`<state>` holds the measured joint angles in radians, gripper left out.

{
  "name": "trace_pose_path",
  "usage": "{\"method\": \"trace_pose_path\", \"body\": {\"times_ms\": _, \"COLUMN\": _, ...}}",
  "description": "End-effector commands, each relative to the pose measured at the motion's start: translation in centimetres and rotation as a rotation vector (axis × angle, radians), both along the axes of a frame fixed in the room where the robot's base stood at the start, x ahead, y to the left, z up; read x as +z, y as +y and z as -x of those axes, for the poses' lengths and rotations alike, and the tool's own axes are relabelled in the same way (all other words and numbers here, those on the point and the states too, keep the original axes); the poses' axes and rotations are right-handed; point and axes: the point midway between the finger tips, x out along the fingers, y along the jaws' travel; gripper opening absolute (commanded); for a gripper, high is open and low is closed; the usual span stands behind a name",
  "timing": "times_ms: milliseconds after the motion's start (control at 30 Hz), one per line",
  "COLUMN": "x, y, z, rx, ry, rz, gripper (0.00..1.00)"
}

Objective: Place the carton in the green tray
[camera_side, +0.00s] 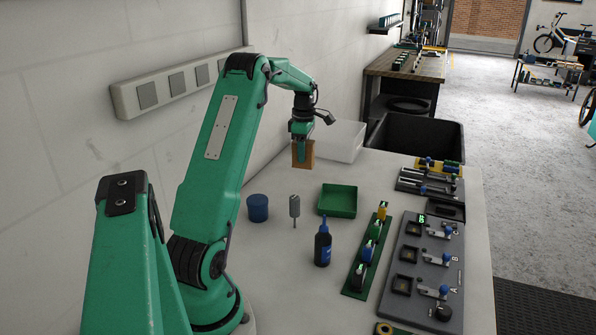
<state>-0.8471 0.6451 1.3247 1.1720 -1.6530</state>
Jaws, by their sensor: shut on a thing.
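My gripper (303,146) is shut on a brown carton (310,155) and points downward. The green tray (337,211) is a shallow square box with low walls on the white table. It looks empty.
A blue cup (257,208), a grey tool (294,210) standing upright and a dark bottle (323,244) are near the tray. A green rack (366,255) and a grey fixture board (425,265) fill the right side.

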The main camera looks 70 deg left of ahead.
Motion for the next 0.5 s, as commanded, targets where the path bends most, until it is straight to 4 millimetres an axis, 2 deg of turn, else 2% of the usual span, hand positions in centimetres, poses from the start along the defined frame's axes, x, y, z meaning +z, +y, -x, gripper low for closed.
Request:
{"method": "trace_pose_path", "body": {"times_ms": 167, "x": 0.1, "y": -2.0, "z": -1.5, "rx": -0.018, "ry": -0.001, "rz": -0.001, "gripper": 0.12}}
{"method": "trace_pose_path", "body": {"times_ms": 267, "x": 0.3, "y": -3.9, "z": -2.8, "rx": -0.033, "ry": -0.001, "rz": -0.002, "gripper": 0.12}}
{"method": "trace_pose_path", "body": {"times_ms": 500, "x": 0.5, "y": -10.6, "z": -6.2, "rx": -0.081, "ry": -0.001, "rz": -0.001, "gripper": 0.12}}
